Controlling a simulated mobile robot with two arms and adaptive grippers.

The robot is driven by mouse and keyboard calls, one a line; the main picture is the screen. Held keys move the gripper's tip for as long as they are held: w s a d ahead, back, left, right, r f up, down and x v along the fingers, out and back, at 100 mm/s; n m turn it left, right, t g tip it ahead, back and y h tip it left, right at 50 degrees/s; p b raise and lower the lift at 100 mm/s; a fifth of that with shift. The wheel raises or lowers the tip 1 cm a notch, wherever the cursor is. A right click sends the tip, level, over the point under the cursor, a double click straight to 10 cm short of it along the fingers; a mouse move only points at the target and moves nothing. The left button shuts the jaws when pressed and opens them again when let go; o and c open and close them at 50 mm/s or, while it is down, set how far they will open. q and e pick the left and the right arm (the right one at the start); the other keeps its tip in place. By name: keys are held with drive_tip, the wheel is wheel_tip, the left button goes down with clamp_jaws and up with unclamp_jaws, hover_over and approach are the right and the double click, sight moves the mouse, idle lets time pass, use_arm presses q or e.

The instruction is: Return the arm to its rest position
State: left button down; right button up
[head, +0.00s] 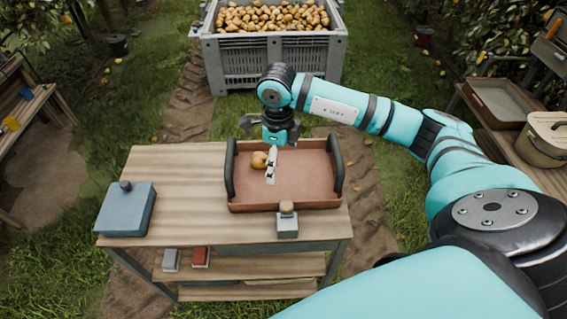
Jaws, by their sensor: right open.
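My right arm reaches in from the right, and my right gripper (265,152) hangs open over the back left part of the brown tray (300,190). A yellow-brown pear (259,160) lies in the tray just left of the gripper's pale finger. From this view I cannot tell whether the finger touches it. The tray has dark side handles and sits on the wooden table (180,165). My left gripper is not in view.
A small grey block (287,225) with a pear-coloured round top stands at the table's front edge. A blue-grey box (126,209) sits at the left. Behind the table is a grey crate (225,60) full of pears. A side bench (495,130) with a beige pot (543,145) stands right.

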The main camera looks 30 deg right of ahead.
drive_tip(key=n, duration=0.1)
drive_tip(key=s+f+n, duration=0.1)
drive_tip(key=shift+s+a+n, duration=0.1)
drive_tip(key=shift+a+n, duration=0.2)
drive_tip(key=shift+a, duration=0.1)
